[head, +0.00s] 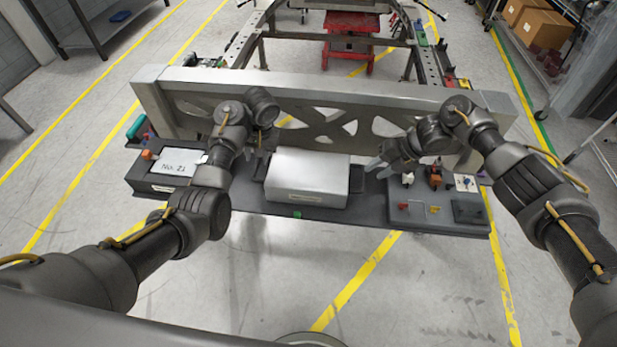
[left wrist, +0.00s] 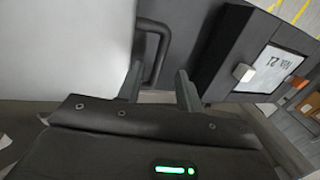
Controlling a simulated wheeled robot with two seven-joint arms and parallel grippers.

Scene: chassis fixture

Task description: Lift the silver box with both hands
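The silver box (head: 308,176) lies flat on the dark shelf of the fixture, between my two grippers. In the left wrist view its pale side (left wrist: 65,50) fills the left, with a dark handle (left wrist: 153,50) on it. My left gripper (head: 256,154) is at the box's left side. In the left wrist view its two fingers (left wrist: 160,88) are apart, with the handle's end between or just beyond them; contact cannot be told. My right gripper (head: 378,166) is just off the box's right side, its pale fingers apart and apparently empty.
A grey beam (head: 330,100) with cutouts stands close behind the box. A dark case labelled "No. 21" (head: 172,165) sits left on the shelf (head: 275,209). A grey panel with switches (head: 437,200) sits at the right. The floor in front is clear.

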